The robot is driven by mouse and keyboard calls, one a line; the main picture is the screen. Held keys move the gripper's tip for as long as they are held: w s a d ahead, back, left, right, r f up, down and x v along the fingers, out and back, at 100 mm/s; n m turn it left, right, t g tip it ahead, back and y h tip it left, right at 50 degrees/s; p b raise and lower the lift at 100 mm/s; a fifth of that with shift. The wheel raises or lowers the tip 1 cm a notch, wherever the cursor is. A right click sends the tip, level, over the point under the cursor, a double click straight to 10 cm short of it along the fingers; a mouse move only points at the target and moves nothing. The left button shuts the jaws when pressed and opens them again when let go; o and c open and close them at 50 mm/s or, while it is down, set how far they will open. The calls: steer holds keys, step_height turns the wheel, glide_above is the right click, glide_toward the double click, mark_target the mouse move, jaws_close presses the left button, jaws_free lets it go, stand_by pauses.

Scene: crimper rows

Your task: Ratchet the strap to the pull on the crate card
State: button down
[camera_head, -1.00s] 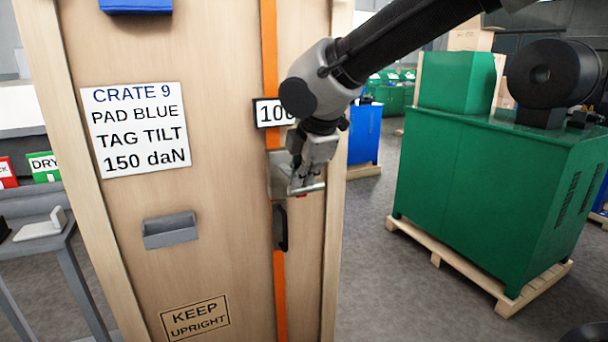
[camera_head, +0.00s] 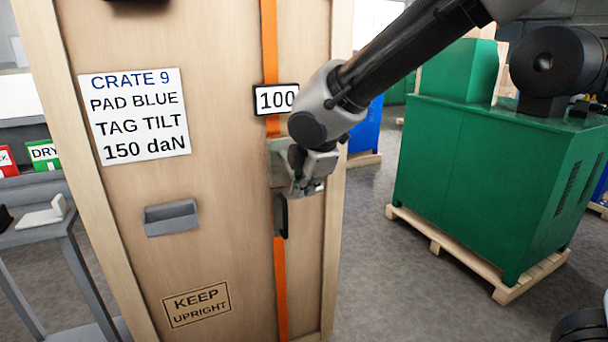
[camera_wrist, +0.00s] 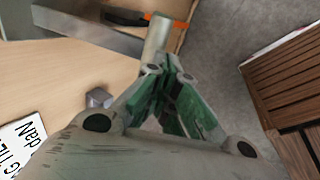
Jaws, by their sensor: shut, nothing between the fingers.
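The tall wooden crate (camera_head: 225,265) carries a white card (camera_head: 137,115) reading "CRATE 9, PAD BLUE, TAG TILT, 150 daN". An orange strap (camera_head: 281,290) runs down its front. A small display (camera_head: 276,99) on the strap reads 100. The grey ratchet (camera_head: 277,162) sits below it, partly hidden by my gripper (camera_head: 308,187). My gripper is shut and empty, in front of the ratchet. In the wrist view, my gripper (camera_wrist: 168,88) is close to the pale bar of the ratchet handle (camera_wrist: 160,38); I cannot tell whether they touch. The card also shows there (camera_wrist: 22,146).
A grey holder (camera_head: 171,218) is on the crate face, with a "KEEP UPRIGHT" mark (camera_head: 196,304) below. A green machine (camera_head: 490,180) on a pallet stands to the right. A grey table (camera_head: 45,235) is at left. Bare floor lies between crate and machine.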

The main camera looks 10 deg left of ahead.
steer(key=x, duration=0.8)
steer(key=shift+s+f, duration=0.3)
steer(key=shift+f, duration=0.25)
steer(key=shift+d, duration=0.15)
